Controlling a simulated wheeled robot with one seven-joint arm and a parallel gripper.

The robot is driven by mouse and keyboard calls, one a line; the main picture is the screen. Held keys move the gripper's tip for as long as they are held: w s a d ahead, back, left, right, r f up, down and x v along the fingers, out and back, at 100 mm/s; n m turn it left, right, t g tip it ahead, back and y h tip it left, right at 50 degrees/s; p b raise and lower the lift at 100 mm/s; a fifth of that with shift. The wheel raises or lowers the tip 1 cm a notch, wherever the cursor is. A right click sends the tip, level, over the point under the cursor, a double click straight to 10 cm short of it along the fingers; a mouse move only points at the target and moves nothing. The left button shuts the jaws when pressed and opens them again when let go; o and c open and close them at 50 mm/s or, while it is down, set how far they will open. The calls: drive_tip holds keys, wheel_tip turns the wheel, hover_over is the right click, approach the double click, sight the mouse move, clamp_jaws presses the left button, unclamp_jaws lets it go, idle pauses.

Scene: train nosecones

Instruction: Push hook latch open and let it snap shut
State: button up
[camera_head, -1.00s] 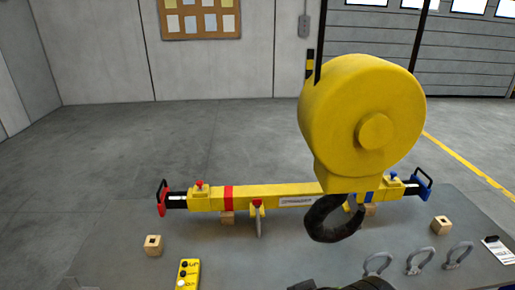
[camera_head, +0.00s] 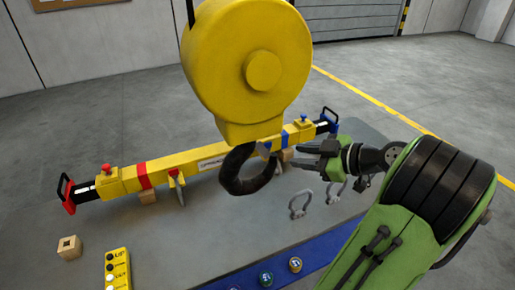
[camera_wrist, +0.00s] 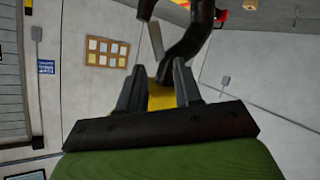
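The black hook (camera_head: 240,182) hangs below the large yellow hoist block (camera_head: 225,85), in front of the yellow beam. Its dark curve also shows at the top of the wrist view (camera_wrist: 188,42). A thin grey strip, which looks like the latch (camera_wrist: 156,38), shows beside the hook there; in the head view the latch is hard to make out. My gripper (camera_head: 300,157) is just right of the hook. In the wrist view its two fingers (camera_wrist: 158,70) are apart with nothing between them, pointing toward the hook and latch. I cannot tell whether they touch it.
The yellow lifting beam (camera_head: 205,160) lies across the grey table behind the hook. Grey shackles (camera_head: 300,203) stand below my gripper. A yellow control box (camera_head: 118,268) and a wooden block (camera_head: 69,247) are at the left. A blue strip (camera_head: 325,250) runs along the front.

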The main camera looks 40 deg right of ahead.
sight(263, 150)
drive_tip(key=shift+t, duration=0.3)
drive_tip(key=x, duration=1.5)
drive_tip(key=shift+d+b, duration=0.25)
drive_tip(key=shift+b, duration=0.1)
drive_tip(key=shift+c, duration=0.2)
clamp_jaws()
